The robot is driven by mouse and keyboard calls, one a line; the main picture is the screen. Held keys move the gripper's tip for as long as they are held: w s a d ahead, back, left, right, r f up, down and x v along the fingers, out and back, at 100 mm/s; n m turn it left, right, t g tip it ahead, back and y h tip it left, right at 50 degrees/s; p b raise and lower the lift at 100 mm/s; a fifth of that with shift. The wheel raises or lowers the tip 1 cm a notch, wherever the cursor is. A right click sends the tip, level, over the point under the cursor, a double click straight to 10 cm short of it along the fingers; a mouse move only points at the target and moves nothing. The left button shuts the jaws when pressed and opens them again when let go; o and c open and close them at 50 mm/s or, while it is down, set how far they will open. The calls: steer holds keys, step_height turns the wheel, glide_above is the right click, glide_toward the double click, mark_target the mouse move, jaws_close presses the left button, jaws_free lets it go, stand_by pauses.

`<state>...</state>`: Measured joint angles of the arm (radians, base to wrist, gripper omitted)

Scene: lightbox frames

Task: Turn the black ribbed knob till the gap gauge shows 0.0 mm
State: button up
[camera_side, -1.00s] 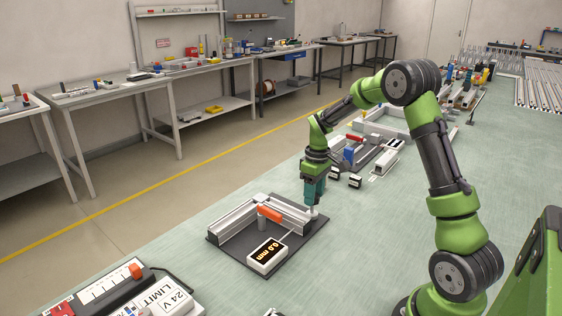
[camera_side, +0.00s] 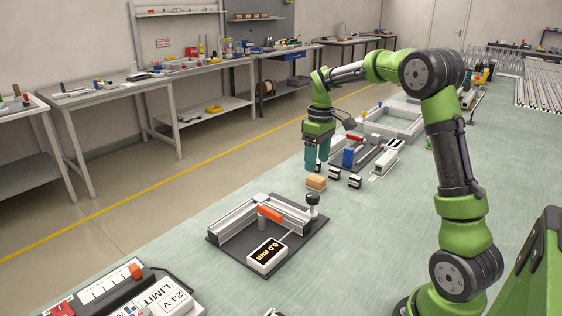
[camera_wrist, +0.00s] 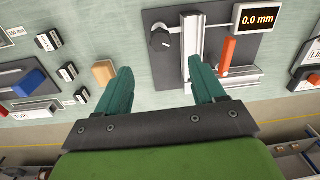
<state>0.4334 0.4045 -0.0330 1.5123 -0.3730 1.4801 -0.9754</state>
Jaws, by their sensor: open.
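The black ribbed knob (camera_side: 313,199) stands at the back right corner of the dark base plate (camera_side: 226,255) in the side view. It also shows in the wrist view (camera_wrist: 160,38), beyond my fingers. An orange lever (camera_side: 270,214) lies by the aluminium rails on the plate. My gripper (camera_side: 317,165) is open and empty, raised behind the knob and apart from it. In the wrist view its teal fingers (camera_wrist: 163,85) are spread wide.
A tan block (camera_side: 316,183) sits on the bench below my gripper, with small black-and-white blocks (camera_side: 355,181) to its right. A fixture with a blue block (camera_side: 348,157) stands behind. A LIMIT 24 V box (camera_side: 170,298) is at the front left.

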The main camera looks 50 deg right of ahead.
step_height(320, 180, up, 6)
steer(key=shift+d+f, duration=0.1)
steer(key=shift+d, duration=0.05)
stand_by(0.3)
steer(key=s+a+m+t, duration=0.2)
steer(key=s+a+t, duration=0.1)
steer(key=s+a, duration=0.5)
steer(key=s+a+m+t+y, duration=0.1)
steer(key=s+a+t, duration=0.3)
steer(key=s+a, duration=0.4)
steer(key=a+m, duration=0.1)
steer(key=a, duration=0.5)
steer(key=shift+s+a+r+m, duration=0.25)
steer(key=shift+s+r+m, duration=0.05)
steer(key=shift+m, duration=0.1)
steer(key=shift+c, duration=0.5)
